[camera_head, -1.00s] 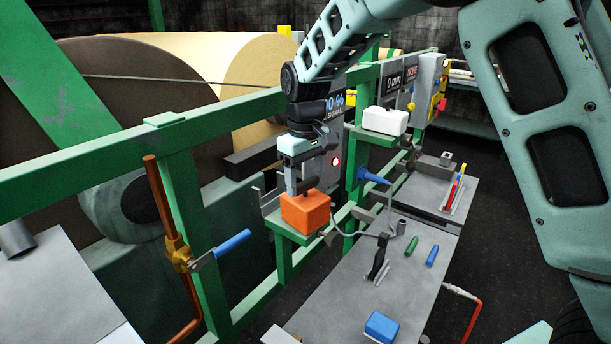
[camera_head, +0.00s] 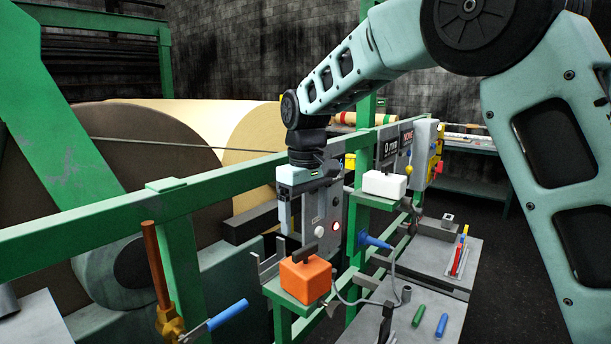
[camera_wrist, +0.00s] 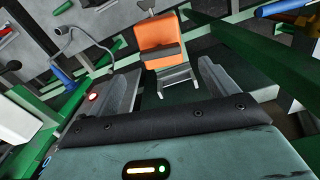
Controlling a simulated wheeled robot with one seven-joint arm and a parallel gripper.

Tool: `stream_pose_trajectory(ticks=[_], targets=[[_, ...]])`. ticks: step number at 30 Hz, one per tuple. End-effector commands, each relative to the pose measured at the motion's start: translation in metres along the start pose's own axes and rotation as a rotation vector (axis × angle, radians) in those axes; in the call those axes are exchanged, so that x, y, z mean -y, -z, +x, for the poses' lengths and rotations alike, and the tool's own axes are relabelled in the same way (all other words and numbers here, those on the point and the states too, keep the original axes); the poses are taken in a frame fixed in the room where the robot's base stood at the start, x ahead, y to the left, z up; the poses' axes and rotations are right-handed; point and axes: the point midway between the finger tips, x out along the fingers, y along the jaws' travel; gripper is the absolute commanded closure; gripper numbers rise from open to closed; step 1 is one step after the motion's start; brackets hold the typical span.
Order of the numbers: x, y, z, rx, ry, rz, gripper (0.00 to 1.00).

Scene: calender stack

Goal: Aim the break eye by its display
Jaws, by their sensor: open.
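The likely break eye is an orange box (camera_head: 305,281) with a dark handle on top, sitting on a small green bracket (camera_head: 272,290) at the rail. It also shows in the wrist view (camera_wrist: 158,36), beyond my fingers. My gripper (camera_head: 297,231) is open and empty, pointing down above the box and apart from its handle. In the wrist view its two fingers (camera_wrist: 168,75) stand wide apart. A grey panel (camera_head: 333,212) with a red button and a pale knob stands behind my gripper.
A green rail (camera_head: 100,225) crosses in front of the large paper roll. A white box (camera_head: 385,184) stands on another bracket to the right, near a blue cone (camera_head: 374,240) with a cable. A copper pipe with a blue-handled valve (camera_head: 228,314) is at front left.

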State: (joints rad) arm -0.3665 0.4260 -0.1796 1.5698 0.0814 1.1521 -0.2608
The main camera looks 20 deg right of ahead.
Motion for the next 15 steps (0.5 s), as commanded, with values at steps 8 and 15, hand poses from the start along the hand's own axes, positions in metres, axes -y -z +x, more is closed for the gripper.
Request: stream_pose_trajectory(ticks=[8, 15], targets=[[0.0, 0.001, -0.064, -0.004, -0.001, 0.0, 0.15], [0.0, 0.001, -0.096, -0.002, -0.001, 0.0, 0.15]])
